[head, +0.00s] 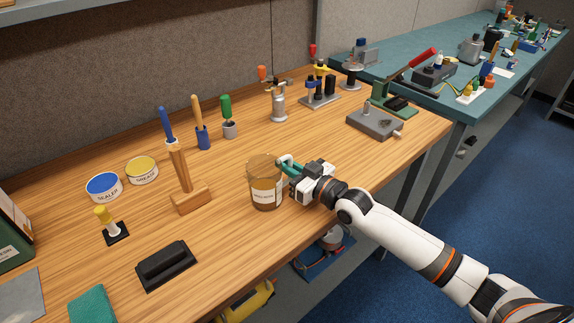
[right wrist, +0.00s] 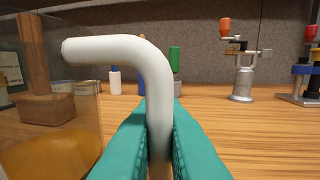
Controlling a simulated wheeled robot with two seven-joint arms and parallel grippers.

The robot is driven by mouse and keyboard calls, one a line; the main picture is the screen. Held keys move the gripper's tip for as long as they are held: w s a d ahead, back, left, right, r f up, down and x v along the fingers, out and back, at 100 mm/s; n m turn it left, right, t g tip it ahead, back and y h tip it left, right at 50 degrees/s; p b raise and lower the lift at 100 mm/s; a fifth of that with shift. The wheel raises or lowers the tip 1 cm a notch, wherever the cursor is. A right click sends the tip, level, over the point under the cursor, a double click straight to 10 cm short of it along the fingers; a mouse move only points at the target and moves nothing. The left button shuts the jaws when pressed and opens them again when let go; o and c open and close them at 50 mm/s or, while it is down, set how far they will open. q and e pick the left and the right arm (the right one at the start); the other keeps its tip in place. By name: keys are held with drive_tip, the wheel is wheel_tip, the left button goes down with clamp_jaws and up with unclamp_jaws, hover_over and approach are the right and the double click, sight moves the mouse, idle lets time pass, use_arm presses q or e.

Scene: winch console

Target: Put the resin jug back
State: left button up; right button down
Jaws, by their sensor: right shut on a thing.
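The resin jug (head: 265,190) is a clear vessel with amber resin low inside and a pale label on its front. It is upright near the front edge of the wooden bench (head: 330,170); whether its base touches the wood is hard to tell. In the right wrist view the jug wall with resin (right wrist: 55,145) fills the left side. My right gripper (head: 284,164) reaches in from the right. Its teal fingers (right wrist: 160,150) are shut on the white curved handle (right wrist: 150,65) of the jug. My left gripper is not in view.
A wooden stand (head: 190,200) is left of the jug, with sealer (head: 104,187) and grease (head: 142,171) tins beyond. A black block (head: 165,266) lies at front left. An orange-topped tool (head: 279,105) and a green lever press (head: 390,97) stand farther back. Bare wood lies behind the jug.

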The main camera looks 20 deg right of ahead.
drive_tip(key=c, duration=1.5)
unclamp_jaws()
drive_tip(key=shift+r, duration=0.15)
drive_tip(key=v, duration=1)
drive_tip(key=shift+s+d, duration=0.1)
drive_tip(key=shift+s, duration=0.05)
drive_tip(key=shift+b+v, duration=0.3)
drive_tip(key=shift+v, duration=0.55)
